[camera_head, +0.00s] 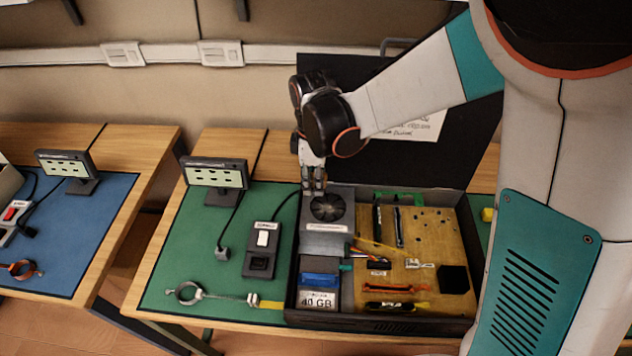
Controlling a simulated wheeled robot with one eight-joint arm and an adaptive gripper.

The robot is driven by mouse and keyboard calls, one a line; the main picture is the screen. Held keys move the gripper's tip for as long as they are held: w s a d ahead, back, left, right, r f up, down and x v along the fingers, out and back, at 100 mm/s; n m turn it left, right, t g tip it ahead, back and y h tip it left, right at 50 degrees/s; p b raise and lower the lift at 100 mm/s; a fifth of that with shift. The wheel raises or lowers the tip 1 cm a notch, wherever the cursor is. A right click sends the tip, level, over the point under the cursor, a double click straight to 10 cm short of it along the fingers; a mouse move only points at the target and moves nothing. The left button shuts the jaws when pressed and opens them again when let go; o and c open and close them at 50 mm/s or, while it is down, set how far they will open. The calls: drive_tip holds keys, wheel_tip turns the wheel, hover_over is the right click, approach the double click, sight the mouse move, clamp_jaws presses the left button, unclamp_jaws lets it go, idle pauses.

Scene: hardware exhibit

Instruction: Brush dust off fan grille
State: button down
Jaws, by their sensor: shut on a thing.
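The fan grille (327,208) is a dark round grille on the grey unit at the upper left of an open black case (394,328). My gripper (315,190) points down at the grille's upper left edge. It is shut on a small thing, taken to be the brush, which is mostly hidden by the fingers. I cannot tell whether the brush touches the grille. Dust on the grille is too small to make out.
The case holds a tan board (425,240) with several small parts, a blue part (319,280) and a "40 GB" drive (318,299). Its raised black lid (400,165) stands behind.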

drive_tip(key=shift+r+p, duration=0.55)
drive_tip(key=shift+r, duration=0.55)
drive_tip(key=shift+f, duration=0.1)
